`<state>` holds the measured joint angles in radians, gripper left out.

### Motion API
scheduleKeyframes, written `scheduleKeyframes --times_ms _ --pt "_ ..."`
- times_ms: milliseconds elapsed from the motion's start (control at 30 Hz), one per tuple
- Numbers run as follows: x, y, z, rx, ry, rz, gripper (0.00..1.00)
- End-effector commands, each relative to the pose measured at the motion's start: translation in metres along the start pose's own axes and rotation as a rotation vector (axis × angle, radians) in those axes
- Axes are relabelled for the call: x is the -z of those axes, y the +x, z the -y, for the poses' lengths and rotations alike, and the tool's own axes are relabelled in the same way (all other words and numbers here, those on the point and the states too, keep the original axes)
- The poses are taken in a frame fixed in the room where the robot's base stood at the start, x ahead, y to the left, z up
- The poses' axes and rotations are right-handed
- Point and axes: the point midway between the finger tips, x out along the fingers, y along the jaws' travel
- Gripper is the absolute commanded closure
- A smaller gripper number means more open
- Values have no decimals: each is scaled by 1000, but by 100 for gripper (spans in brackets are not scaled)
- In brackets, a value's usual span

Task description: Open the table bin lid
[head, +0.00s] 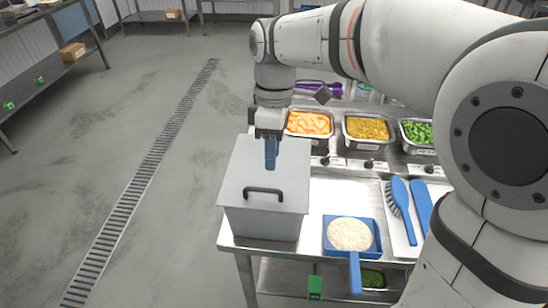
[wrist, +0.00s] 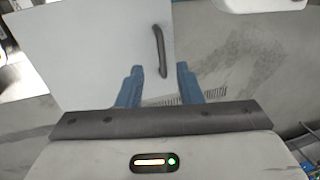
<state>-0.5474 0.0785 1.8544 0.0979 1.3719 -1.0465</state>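The table bin (head: 262,222) is a grey metal box at the left end of the steel table. Its flat lid (head: 285,165) is shut and has a dark bar handle (head: 263,191) near its front edge. In the head view, my gripper (head: 270,165) points down at the lid's far part, behind the handle; the gap to the lid is hard to judge. In the wrist view, the two blue fingers of my gripper (wrist: 159,84) are apart with nothing between them. The lid (wrist: 80,40) and the handle (wrist: 160,51) lie beyond the fingertips, and the handle is not held.
Food pans of orange (head: 310,123), yellow (head: 367,128) and green (head: 417,131) pieces stand behind the bin. A blue scale or tray with rice (head: 349,234) and a blue brush (head: 402,205) lie to its right. Open floor is on the left.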

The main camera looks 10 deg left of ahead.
Motion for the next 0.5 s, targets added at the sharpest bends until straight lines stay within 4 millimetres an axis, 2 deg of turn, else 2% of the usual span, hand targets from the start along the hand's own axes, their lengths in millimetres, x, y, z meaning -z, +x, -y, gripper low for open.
scheduleKeyframes --times_ms 167,500 --pt "6 11 1 13 -40 6 67" --pt "5 63 1 11 -36 6 67"
